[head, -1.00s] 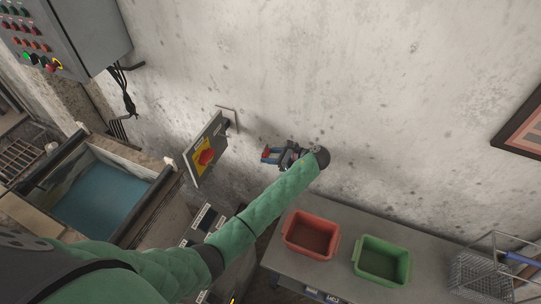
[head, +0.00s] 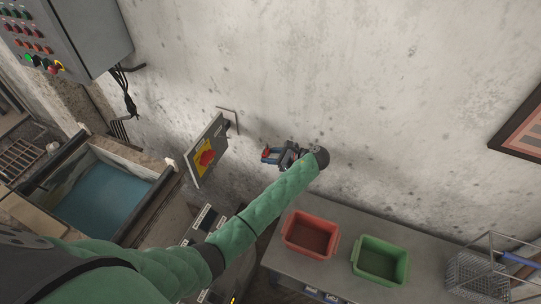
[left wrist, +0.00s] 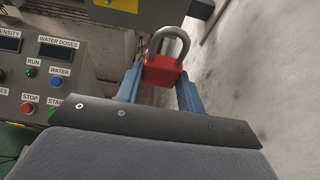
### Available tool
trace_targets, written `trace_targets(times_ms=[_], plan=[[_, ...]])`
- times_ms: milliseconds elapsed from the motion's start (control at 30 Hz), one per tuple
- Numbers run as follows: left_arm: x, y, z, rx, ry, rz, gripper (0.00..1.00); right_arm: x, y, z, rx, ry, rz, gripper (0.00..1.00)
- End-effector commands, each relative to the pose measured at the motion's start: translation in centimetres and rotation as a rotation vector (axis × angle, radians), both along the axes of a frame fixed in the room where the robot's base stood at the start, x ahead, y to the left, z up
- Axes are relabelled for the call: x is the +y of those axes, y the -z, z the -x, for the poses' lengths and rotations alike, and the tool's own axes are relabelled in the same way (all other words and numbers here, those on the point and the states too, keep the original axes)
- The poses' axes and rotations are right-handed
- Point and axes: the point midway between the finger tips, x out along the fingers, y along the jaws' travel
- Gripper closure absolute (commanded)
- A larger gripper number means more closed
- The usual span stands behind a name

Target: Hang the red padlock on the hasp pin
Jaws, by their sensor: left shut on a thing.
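The red padlock (left wrist: 162,71) has a grey metal shackle that points up and away in the left wrist view. My left gripper (left wrist: 160,80) is shut on the padlock's body, with a blue finger at each side. The padlock is too small there to make out clearly. The hasp pin cannot be made out in either view. My right gripper is not in view.
A grey bench (head: 285,257) at lower right holds a red bin (head: 311,254), a green bin (head: 380,281) and a wire basket (head: 478,275). A tank of blue water (head: 103,195) stands at left. Wall space right of the gripper is clear.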

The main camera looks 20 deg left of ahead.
Motion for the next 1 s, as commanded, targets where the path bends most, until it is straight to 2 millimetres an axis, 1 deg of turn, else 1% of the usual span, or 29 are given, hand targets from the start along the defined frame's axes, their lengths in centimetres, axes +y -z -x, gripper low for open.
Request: trace_targets(times_ms=[1000], plan=[[-2.2,-0.1,0.3,0.0,0.0,0.0,0.88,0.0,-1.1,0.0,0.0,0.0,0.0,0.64]])
